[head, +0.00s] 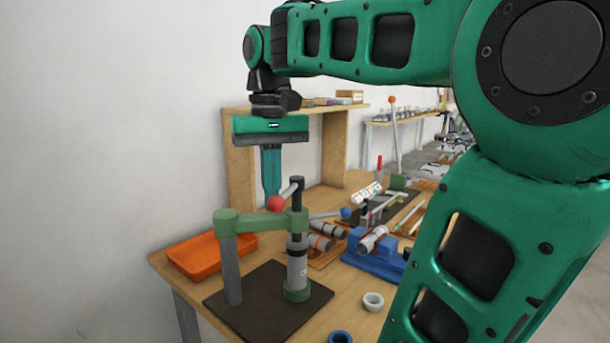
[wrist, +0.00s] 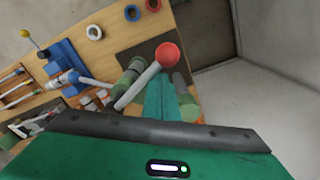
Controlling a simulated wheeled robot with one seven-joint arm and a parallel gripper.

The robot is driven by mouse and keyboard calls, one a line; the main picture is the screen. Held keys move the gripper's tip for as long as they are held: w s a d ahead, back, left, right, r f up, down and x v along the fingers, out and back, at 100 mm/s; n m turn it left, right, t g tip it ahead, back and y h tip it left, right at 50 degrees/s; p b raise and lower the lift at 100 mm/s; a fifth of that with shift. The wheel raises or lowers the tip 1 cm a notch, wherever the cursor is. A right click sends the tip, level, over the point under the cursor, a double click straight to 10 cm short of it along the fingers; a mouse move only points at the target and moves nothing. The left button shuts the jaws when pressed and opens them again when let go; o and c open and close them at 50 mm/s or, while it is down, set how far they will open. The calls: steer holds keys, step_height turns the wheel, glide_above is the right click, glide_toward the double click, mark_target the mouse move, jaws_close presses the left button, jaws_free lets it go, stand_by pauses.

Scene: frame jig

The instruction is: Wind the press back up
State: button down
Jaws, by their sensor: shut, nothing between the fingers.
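The press (head: 264,222) stands on a dark base plate (head: 258,318) at the front of the bench, with a green crossbar, a grey post and a grey upright ram. Its short lever (head: 291,188) carries a red ball (head: 276,203), and both also show in the wrist view, where the ball (wrist: 167,55) sits at the top of the grey lever (wrist: 137,86). My gripper (head: 272,194) points down just above and beside the red ball, fingers shut and empty. In the wrist view its fingers (wrist: 160,92) lie close to the lever; I cannot tell whether they touch it.
An orange tray (head: 212,253) lies left of the press. A wooden shelf (head: 241,160) stands behind my gripper. Open space lies above the tray.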

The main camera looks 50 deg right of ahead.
steer(key=shift+s, duration=0.3)
steer(key=shift+d, duration=0.1)
steer(key=s+d, duration=0.2)
steer(key=s, duration=0.1)
steer(key=shift+s+d, duration=0.1)
steer(key=shift+s, duration=0.15)
steer(key=s+d, duration=0.2)
steer(key=d, duration=0.1)
steer(key=shift+s+d, duration=0.1)
steer(key=shift+d, duration=0.15)
